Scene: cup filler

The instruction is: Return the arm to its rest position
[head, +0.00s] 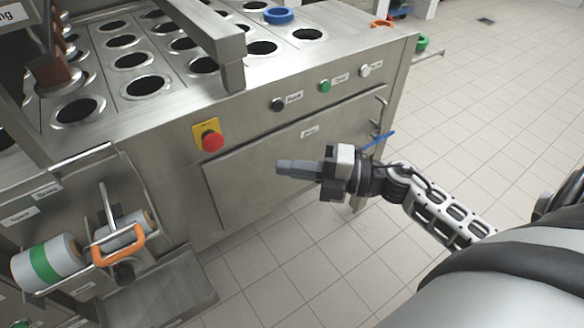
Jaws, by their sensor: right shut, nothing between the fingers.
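My right arm reaches in from the lower right of the head view. Its gripper (284,168) is shut and empty, pointing left in front of the machine's front panel (255,172). It appears apart from the panel, below the row of buttons. My left gripper is not in view.
The steel cup filler (165,88) has several round holes on top. A blue ring (279,15) lies at its far edge. A red emergency stop (212,142) and a green button (324,86) are on the front. An orange handle (119,246) is lower left.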

